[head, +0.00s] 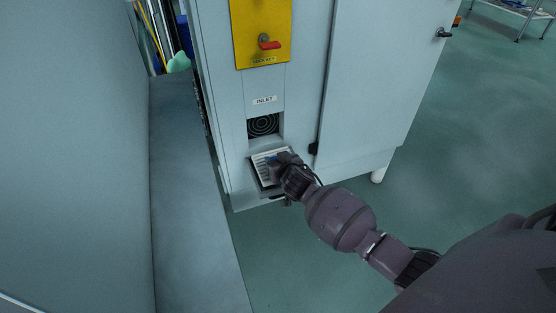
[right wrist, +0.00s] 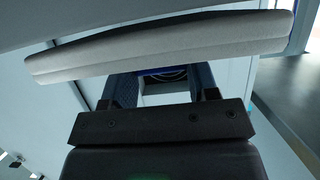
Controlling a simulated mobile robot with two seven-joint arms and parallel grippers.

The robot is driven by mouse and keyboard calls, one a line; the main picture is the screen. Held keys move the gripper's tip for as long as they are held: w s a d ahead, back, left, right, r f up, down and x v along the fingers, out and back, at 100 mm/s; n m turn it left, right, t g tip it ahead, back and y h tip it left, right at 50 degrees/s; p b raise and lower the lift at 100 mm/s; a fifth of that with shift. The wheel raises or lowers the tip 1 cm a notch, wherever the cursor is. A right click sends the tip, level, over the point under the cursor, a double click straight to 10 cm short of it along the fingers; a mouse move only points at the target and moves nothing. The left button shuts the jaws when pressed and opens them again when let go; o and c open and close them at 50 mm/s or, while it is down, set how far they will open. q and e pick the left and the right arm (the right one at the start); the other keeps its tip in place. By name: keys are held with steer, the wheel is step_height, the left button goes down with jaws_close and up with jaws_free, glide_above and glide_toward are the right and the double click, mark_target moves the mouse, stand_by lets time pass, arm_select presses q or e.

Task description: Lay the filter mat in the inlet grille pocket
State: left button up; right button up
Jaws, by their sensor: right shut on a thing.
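The filter mat (right wrist: 160,45) is a thick, pale grey-white slab seen edge-on across the top of the right wrist view. My right gripper (right wrist: 158,75) is shut on it, with a dark blue finger on each side of the view. In the head view my right gripper (head: 279,163) is in front of the low inlet, over the lowered inlet grille (head: 262,176), a pale slatted frame tilted out below the opening. The gripper hides part of the grille, and I cannot clearly tell mat from grille there. My left gripper is not in view.
The round fan guard (head: 263,125) shows in the opening under the INLET label (head: 264,100). A yellow panel (head: 262,20) with a red handle (head: 270,45) is above. A cabinet door (head: 385,70) is at right. Green floor (head: 450,150) is clear to the right.

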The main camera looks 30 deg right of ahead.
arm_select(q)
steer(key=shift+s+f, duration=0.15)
arm_select(e)
steer(key=shift+f, duration=0.1)
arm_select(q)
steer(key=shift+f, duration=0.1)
arm_select(e)
steer(key=shift+f, duration=0.4)
arm_select(q)
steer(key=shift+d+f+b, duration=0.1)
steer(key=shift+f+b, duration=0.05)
steer(key=shift+b, duration=0.4)
arm_select(e)
steer(key=shift+f, duration=0.65)
steer(key=o, duration=1)
steer(key=v, duration=0.1)
steer(key=p+v, duration=0.1)
steer(key=v, duration=0.1)
steer(key=shift+s+r, duration=0.1)
steer(key=shift+r, duration=0.3)
arm_select(q)
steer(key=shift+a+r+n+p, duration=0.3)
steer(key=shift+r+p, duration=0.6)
steer(key=shift+p, duration=0.3)
arm_select(e)
steer(key=v, duration=0.7)
steer(key=shift+s+a+f, duration=0.15)
steer(key=shift+s+f, duration=0.1)
steer(key=shift+s, duration=0.05)
